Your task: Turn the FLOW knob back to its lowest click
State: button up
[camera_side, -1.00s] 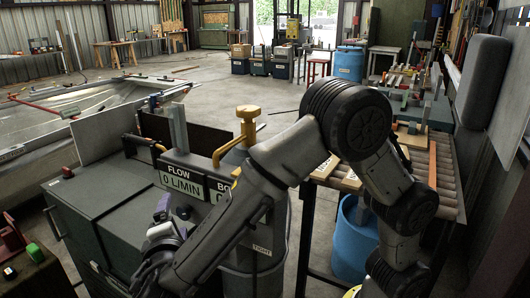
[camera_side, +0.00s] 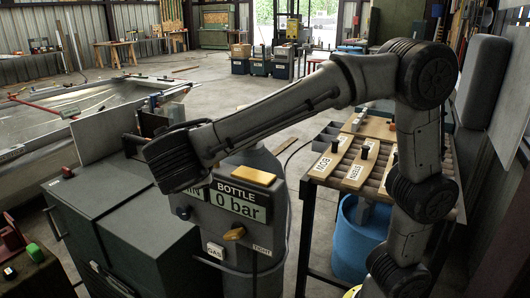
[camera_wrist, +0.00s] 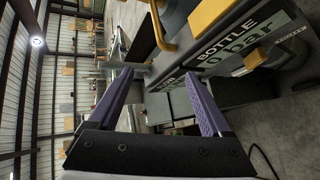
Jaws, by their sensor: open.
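A small dark knob (camera_side: 182,213), which looks like the FLOW knob, sits on the grey panel under the flow display (camera_side: 196,190). My wrist covers most of that display, so its reading is hidden. My gripper (camera_wrist: 158,73) shows two purple fingers, spread apart with nothing held between them. The fingers are hidden behind my wrist in the side view.
The BOTTLE display (camera_side: 240,205) reads 0 bar, under a yellow block (camera_side: 253,177). An orange knob (camera_side: 234,234) sits below it, between labels reading GAS and TIGHT. A green cabinet (camera_side: 130,235) stands left. A roller bench (camera_side: 370,165) with labelled wooden boards stands right.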

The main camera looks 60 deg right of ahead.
jog(key=s+d+m+g+y, duration=0.1)
jog(key=s+d, duration=0.1)
jog(key=s+d+m+g+y, duration=0.1)
jog(key=s+d, duration=0.2)
jog(key=s+d+m+g+y, duration=0.1)
jog(key=s+d, duration=0.1)
jog(key=d, duration=0.1)
jog(key=shift+s+d+f+m, duration=0.1)
jog(key=shift+s+f+m, duration=0.1)
jog(key=shift+f+m, duration=0.15)
jog(key=shift+s+d+f+g+y, duration=0.1)
jog(key=shift+s+d+g+y, duration=0.2)
jog(key=shift+s+g, duration=0.15)
notch_tip(320, 180, up, 5)
jog(key=w+a+n+t+h, duration=0.45)
jog(key=w+a+n, duration=0.25)
jog(key=w+a, duration=0.65)
jog(key=t, duration=0.1)
send_near(183, 214)
jog(key=shift+y, duration=0.35)
jog(key=x, duration=0.9)
jog(key=shift+w+d, duration=0.15)
jog(key=shift+d, duration=0.1)
jog(key=shift+c, duration=0.3)
